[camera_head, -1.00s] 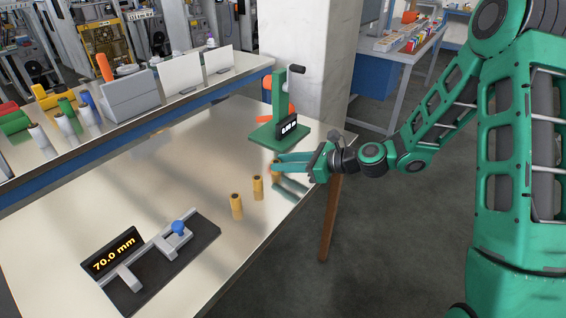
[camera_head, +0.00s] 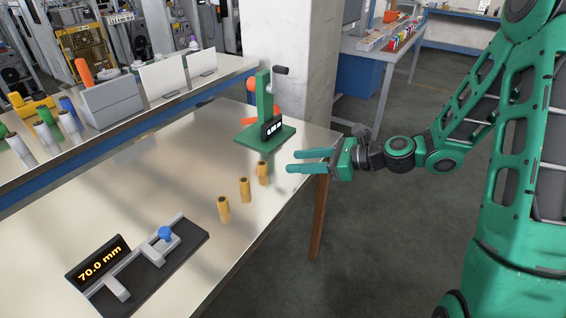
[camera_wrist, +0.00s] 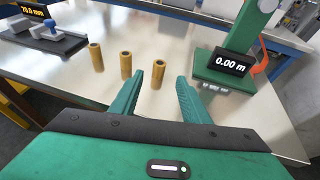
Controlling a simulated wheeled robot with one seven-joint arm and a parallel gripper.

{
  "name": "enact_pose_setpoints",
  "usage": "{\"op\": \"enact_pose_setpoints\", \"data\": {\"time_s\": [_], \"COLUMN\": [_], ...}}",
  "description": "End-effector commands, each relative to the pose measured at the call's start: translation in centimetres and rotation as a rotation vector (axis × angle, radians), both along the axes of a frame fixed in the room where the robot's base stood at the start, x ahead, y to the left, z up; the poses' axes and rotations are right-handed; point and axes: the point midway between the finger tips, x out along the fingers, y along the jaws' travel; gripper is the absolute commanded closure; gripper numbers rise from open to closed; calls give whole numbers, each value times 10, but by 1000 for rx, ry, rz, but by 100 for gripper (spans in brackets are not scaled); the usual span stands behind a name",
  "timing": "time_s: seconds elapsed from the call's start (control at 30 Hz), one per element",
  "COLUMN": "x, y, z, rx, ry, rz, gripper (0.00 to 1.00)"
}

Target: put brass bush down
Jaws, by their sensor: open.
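Three brass bushes stand upright in a row on the metal table in the head view: a near one (camera_head: 223,209), a middle one (camera_head: 245,189) and a far one (camera_head: 262,172). In the wrist view they are the left bush (camera_wrist: 96,57), the middle bush (camera_wrist: 126,65) and the right bush (camera_wrist: 158,74). My gripper (camera_head: 290,162) is open and empty, to the right of the far bush and apart from it. In the wrist view my open fingers (camera_wrist: 172,92) point towards the table, with the right bush just beyond the left fingertip.
A green press with a display (camera_head: 268,130) stands on the table behind the bushes. A length gauge reading 70.0 mm (camera_head: 150,262) lies at the front left. A raised shelf (camera_head: 130,122) runs along the back. The table's right edge is below my gripper.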

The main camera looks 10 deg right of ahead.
Motion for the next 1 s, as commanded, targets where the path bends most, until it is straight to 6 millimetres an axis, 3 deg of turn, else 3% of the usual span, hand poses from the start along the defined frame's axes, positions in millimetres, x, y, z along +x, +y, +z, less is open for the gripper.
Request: {"op": "enact_pose_setpoints", "data": {"time_s": [0.2,0.5,0.67,0.77,1.0], "x": [-9,-11,-24,-43,-97], "y": [-17,-20,-28,-46,-126], "z": [7,8,-1,-12,-25], "rx": [0,-8,-157,-353,-838], "ry": [0,-4,-81,-172,-341], "rz": [0,5,80,189,518], "gripper": [58,58,58,58,58]}}
